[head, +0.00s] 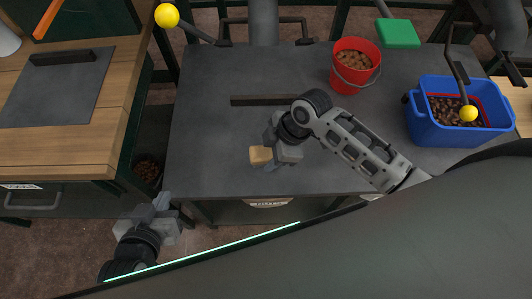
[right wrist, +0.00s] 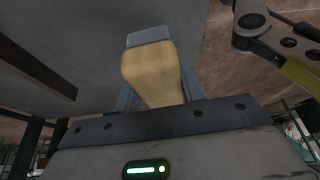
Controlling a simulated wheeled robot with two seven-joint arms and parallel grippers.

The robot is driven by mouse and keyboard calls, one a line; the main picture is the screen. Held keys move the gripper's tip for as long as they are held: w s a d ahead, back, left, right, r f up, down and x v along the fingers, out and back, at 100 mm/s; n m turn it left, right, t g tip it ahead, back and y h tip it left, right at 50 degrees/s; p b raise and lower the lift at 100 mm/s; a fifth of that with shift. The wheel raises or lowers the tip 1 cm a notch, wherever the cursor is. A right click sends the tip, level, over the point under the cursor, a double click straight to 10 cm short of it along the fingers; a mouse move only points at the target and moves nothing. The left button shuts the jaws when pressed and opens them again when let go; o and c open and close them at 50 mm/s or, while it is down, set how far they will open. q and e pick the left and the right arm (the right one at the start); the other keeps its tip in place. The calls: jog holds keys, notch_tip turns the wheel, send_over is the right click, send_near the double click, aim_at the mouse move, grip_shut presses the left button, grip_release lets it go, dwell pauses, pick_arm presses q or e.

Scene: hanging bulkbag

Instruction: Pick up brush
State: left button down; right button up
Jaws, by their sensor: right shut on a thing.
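The brush shows as a tan, wooden-looking block (head: 261,155) at my right gripper (head: 272,158), above the front middle of the grey table. In the right wrist view, the brush's tan body (right wrist: 152,72) stands between the two fingers of my right gripper (right wrist: 158,95), with a grey part at its far end. My right gripper is shut on it. The gripper hides part of the brush. My left gripper (head: 161,203) is low at the left, in front of the table and apart from it. Its finger gap is too unclear to read.
A red bucket of brown lumps (head: 355,66) stands at the table's back. A blue tub (head: 459,128) with similar lumps is at the right. A dark flat bar (head: 264,100) lies behind my right gripper. The table's left part (head: 205,140) is clear. A wooden bench (head: 85,135) stands left.

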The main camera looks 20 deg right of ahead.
jog(key=s+d+r, duration=0.4)
jog(key=s+r, duration=0.3)
jog(key=s, duration=0.4)
jog(key=shift+s+r+p, duration=0.3)
jog(key=shift+r+p, duration=0.05)
jog(key=shift+r, duration=0.05)
